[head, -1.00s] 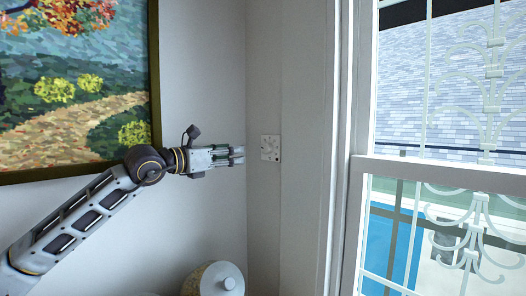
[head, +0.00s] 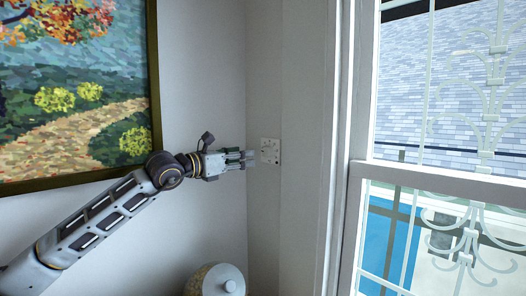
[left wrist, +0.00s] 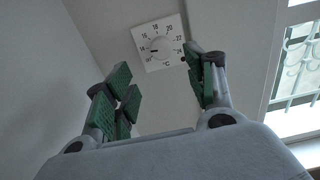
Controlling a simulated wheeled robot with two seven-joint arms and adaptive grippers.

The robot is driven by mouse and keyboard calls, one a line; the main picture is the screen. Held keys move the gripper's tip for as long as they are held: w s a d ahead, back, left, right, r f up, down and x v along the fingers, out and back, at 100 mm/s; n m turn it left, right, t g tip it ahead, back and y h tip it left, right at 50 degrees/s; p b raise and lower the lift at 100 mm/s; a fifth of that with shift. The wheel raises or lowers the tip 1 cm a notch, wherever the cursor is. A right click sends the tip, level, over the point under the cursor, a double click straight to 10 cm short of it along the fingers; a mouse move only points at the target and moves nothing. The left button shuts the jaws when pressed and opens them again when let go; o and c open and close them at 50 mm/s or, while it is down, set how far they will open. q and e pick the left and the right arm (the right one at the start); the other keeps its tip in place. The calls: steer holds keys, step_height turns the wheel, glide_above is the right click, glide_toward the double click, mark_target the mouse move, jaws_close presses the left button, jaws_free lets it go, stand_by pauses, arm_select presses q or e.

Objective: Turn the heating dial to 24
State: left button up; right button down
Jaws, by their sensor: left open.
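The heating dial is a white square plate (head: 270,151) on the wall beside the window, right of my left gripper (head: 249,160). In the left wrist view the plate (left wrist: 150,62) carries a ring of numbers around a round knob (left wrist: 160,46). A dark mark on the knob points left, toward the low numbers; the exact setting is too small to read. My left gripper also shows in that view (left wrist: 158,73), its green-padded fingers spread and empty. The plate lies beyond and between the fingertips, and the knob appears untouched. My right gripper is in neither view.
A framed landscape painting (head: 75,110) hangs on the wall behind my left arm. A barred window (head: 445,180) is on the right. A round, white-lidded container (head: 216,280) stands below the gripper. The wall around the dial is clear.

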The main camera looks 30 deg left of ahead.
mark_target(265, 153)
arm_select(q)
steer(key=p+x, duration=0.3)
steer(key=x, duration=0.2)
steer(key=shift+w+d+r, duration=0.15)
steer(key=shift+p+x, duration=0.55)
steer(key=shift+x, duration=0.5)
steer(key=shift+w+d, duration=0.2)
steer(key=shift+w, duration=0.4)
steer(key=shift+w+d+p, duration=0.15)
steer(key=shift+w+p, duration=0.2)
steer(key=shift+p, duration=0.05)
steer(key=shift+w, duration=0.15)
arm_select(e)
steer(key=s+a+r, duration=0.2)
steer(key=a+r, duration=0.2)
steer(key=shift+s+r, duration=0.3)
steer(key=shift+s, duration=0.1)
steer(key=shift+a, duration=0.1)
arm_select(q)
steer(key=shift+c, duration=0.4)
